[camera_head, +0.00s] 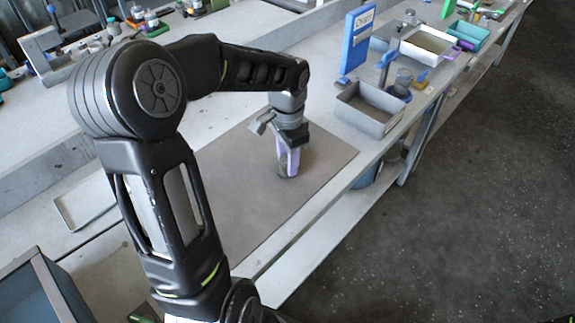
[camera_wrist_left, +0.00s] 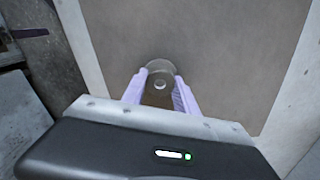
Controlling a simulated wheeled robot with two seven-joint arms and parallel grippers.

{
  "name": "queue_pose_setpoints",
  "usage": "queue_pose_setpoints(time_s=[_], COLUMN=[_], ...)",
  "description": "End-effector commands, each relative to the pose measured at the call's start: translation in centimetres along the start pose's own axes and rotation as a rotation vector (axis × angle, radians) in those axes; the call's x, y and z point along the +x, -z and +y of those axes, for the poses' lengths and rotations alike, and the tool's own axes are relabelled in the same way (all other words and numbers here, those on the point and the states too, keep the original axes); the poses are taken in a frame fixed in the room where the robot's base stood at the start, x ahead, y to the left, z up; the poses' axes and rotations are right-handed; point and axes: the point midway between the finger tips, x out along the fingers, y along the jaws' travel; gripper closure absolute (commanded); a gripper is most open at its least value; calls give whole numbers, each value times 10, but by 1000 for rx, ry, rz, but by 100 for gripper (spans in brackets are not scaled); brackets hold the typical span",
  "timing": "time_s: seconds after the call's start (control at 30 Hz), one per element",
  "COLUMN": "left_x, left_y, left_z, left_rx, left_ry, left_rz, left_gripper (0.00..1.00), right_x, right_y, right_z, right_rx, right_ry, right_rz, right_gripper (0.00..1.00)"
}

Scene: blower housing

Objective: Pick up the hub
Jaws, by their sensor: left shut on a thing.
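The hub (camera_wrist_left: 159,68) is a small round grey-brown piece with a pale spot in its middle. In the left wrist view it sits between the purple fingertips of my left gripper (camera_wrist_left: 160,88). In the head view my left gripper (camera_head: 288,168) points straight down at the mat, and the hub (camera_head: 287,174) shows only as a small dark shape at its fingertips. The fingers are shut on the hub. It is at or very near the mat surface; I cannot tell if it touches. My right gripper is not in view.
A brown-grey mat (camera_head: 235,190) lies on the workbench, bare around the gripper. A grey open bin (camera_head: 370,108) and a blue sign (camera_head: 357,40) stand to the right. A dark-walled box (camera_head: 38,290) is at the lower left. More trays and parts line the bench behind.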

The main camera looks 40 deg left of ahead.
Motion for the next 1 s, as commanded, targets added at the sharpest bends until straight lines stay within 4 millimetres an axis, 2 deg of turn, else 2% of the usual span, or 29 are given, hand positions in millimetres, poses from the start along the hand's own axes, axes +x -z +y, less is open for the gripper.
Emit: queue_pose_setpoints(time_s=[0.03, 0.23, 0.67, 0.87, 1.0], left_x=[0, 0, -3, -24, -51], left_y=[0, 0, 0, 1, 1], left_z=[0, 0, 0, -1, -1], left_rx=[0, 0, 0, 0, 0], left_ry=[0, 0, 1, 4, 4], left_rz=[0, 0, 1, 4, 4], left_gripper=[83, 99, 100, 100, 100], right_x=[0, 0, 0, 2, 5], right_y=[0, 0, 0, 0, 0], right_z=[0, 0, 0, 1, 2], right_rx=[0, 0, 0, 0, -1], right_ry=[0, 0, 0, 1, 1], right_rz=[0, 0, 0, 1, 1], right_gripper=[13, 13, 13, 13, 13])
